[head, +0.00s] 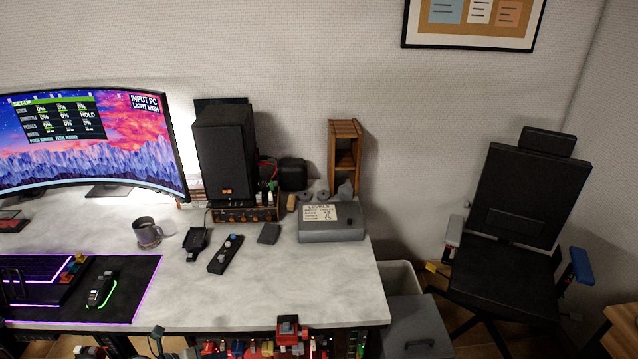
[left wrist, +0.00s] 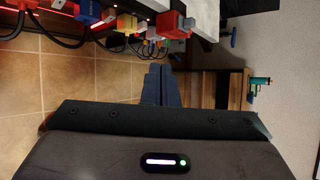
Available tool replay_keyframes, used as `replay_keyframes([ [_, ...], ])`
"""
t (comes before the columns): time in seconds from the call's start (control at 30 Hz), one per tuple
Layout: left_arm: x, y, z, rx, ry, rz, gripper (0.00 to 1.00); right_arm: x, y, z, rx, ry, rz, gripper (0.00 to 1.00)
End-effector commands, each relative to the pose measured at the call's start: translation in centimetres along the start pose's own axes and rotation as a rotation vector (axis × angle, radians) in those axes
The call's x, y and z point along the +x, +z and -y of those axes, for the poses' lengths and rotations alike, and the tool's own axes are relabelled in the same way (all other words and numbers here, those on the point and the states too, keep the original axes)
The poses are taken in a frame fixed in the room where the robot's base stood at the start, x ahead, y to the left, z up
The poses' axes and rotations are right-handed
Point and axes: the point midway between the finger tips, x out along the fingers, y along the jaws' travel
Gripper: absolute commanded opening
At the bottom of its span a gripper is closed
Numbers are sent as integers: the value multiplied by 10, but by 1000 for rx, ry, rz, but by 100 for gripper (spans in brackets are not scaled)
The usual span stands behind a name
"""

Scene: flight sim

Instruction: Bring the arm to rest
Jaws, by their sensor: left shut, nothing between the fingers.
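My left gripper (left wrist: 157,72) shows in the left wrist view as two dark blue-grey fingers side by side in the middle. They are together, with nothing between them. Beyond the fingertips are colored blocks with cables (left wrist: 150,30) under a table edge; the fingers appear apart from them. In the head view I cannot clearly make out the left gripper. My right gripper does not show in either view.
The desk (head: 210,300) carries a monitor (head: 90,140), a mug (head: 147,233), a speaker (head: 224,155) and a grey box (head: 331,222). Red parts (head: 288,330) sit at its front edge. A black chair (head: 510,230) and a grey bin (head: 415,325) stand right. Tiled floor (left wrist: 60,70) looks clear.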

Motion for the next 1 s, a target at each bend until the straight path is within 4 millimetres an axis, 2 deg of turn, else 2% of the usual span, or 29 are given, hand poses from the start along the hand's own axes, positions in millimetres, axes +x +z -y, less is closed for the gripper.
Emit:
replay_keyframes([
  [0.17, 18, -16, -23, -221, -96, 69, 0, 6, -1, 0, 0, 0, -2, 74],
  [0.27, 29, -28, -46, -396, -147, 133, 0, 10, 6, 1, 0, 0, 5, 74],
  [0.37, 39, -45, -84, -645, -188, 233, 0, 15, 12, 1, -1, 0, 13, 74],
  [0.47, 46, -73, -137, -933, -193, 361, 0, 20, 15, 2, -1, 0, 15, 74],
  [0.57, 47, -114, -198, -1223, -151, 499, 0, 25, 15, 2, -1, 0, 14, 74],
  [0.6, 46, -134, -221, -1333, -125, 555, 0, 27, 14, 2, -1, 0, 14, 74],
  [0.67, 42, -166, -254, -1485, -76, 633, 0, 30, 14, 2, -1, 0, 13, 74],
  [0.7, 40, -189, -274, -1579, -39, 682, 0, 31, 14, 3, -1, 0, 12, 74],
  [0.77, 35, -226, -301, -1714, 24, 755, 0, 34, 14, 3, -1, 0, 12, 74],
  [0.87, 24, -292, -338, -1922, 143, 869, 0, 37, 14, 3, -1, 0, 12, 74],
  [0.9, 18, -320, -350, -1999, 195, 913, 0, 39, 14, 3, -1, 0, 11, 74],
  [1.0, 4, -388, -372, -2173, 331, 1015, 0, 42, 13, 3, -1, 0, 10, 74],
])
